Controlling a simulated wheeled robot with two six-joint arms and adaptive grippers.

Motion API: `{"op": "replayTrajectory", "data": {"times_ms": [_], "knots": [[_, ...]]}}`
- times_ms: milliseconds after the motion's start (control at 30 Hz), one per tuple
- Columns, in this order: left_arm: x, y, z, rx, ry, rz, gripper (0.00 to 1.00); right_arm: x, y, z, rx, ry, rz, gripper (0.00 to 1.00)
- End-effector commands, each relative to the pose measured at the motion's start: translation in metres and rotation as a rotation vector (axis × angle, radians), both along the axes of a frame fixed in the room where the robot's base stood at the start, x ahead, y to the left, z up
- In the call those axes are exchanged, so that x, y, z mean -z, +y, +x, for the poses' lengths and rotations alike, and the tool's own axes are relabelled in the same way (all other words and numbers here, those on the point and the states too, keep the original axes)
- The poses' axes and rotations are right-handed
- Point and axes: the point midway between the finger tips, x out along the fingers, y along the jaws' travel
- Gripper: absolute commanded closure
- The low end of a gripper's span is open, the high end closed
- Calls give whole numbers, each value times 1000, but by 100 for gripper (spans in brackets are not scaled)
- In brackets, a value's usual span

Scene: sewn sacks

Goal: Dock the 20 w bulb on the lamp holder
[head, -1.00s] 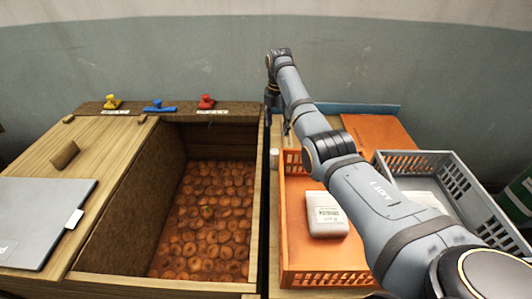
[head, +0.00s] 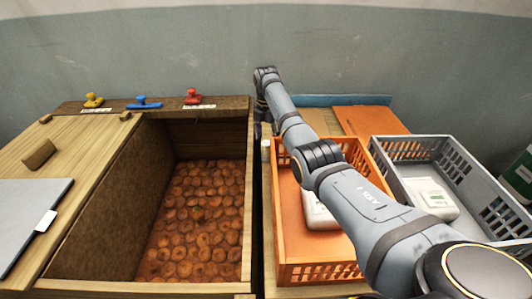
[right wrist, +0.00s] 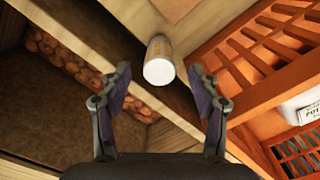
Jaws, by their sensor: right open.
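I see no bulb marked 20 w and no lamp holder in these views. My right gripper (right wrist: 159,76) is open in the right wrist view, with its two fingers apart. A small cream cylinder with a white round end (right wrist: 159,60) shows between and beyond the fingertips; I cannot tell whether they touch it. In the head view the cylinder (head: 265,146) is on the wooden strip between the bin and the orange crate. The right gripper's fingers are mostly hidden there behind my arm. My left gripper is not in view.
A wooden bin (head: 100,225) of round brown produce stands left, with yellow, blue and red clamps (head: 193,97) behind. An orange crate (head: 318,273) holds a white packet (head: 318,212). A grey crate (head: 480,205) at right holds another packet (head: 432,203).

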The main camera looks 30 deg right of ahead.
Motion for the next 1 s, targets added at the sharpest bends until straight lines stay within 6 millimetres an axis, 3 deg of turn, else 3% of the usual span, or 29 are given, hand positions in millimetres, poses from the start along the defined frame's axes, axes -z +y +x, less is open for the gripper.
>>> {"op": "replayTrajectory", "data": {"times_ms": [100, 267, 567, 833, 1000], "knots": [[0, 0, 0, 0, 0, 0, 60, 13, 0, 0, 0, 1, 1, 38], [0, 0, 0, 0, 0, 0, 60, 17, 0, 0, 0, 0, 0, 38], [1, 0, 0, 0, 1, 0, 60, 63, 3, -1, 0, 2, 0, 38], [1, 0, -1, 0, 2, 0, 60, 67, 2, 0, 0, -1, -1, 38], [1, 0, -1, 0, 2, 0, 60, 67, 2, 0, 0, -1, -1, 61]]}}
